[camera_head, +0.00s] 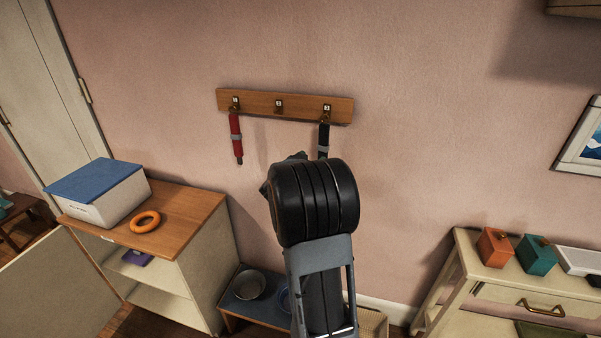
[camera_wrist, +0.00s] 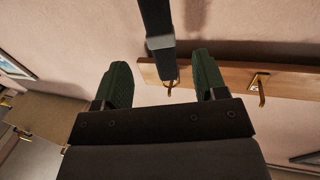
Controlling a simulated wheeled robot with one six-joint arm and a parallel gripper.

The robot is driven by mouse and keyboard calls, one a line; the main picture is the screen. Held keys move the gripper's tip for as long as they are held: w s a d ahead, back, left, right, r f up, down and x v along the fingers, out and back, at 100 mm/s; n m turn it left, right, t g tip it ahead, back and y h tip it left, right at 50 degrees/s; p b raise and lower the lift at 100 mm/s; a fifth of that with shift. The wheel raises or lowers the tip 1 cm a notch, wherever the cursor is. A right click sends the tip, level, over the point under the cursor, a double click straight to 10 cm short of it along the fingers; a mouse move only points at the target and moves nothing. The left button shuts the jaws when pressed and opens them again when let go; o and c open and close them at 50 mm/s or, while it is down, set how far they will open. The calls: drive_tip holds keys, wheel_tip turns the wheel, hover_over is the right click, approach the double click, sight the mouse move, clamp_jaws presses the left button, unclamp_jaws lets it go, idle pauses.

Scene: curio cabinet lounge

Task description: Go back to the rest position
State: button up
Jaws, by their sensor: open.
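My gripper (camera_wrist: 162,60) is open, with one dark green finger on each side of a hook and the dark hanging strap in the wrist view. The black strap (camera_wrist: 157,25) has a grey band and hangs from the brass hook (camera_wrist: 171,86); neither finger visibly touches it. In the head view the strap (camera_head: 323,137) hangs from the right end of the wooden rack (camera_head: 300,107) on the pink wall. My arm stretches up in front of the wall there and hides the gripper and the strap's lower part.
A red strap (camera_head: 235,137) hangs on the left hook; the middle hook (camera_head: 278,106) is empty. A cabinet (camera_head: 200,207) at left bears a blue-lidded box (camera_head: 97,205) and an orange ring (camera_head: 145,222). A low bench (camera_head: 240,309) with bowls stands below. A console table (camera_head: 500,297) is at right.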

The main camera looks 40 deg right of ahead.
drive_tip(key=v, duration=0.7)
drive_tip(key=shift+s+a, duration=0.1)
drive_tip(key=shift+a, duration=0.05)
drive_tip(key=w+a+f+n+t+y, duration=0.3)
drive_tip(key=w+a+f+t+y, duration=0.15)
drive_tip(key=f+y, duration=0.2)
drive_tip(key=a+f+n+y, duration=0.3)
drive_tip(key=a+n+y, duration=0.2)
drive_tip(key=a+y, duration=0.5)
drive_tip(key=s+a+r+n+g, duration=0.1)
drive_tip(key=s+a+n+g, duration=0.2)
drive_tip(key=s+a, duration=0.4)
drive_tip(key=s+a+r+n+g, duration=0.2)
drive_tip(key=s+a, duration=0.5)
drive_tip(key=s, duration=0.5)
drive_tip(key=shift+r+n+g+y+p, duration=0.25)
drive_tip(key=shift+n+g+y+p, duration=0.25)
drive_tip(key=shift+n, duration=0.4)
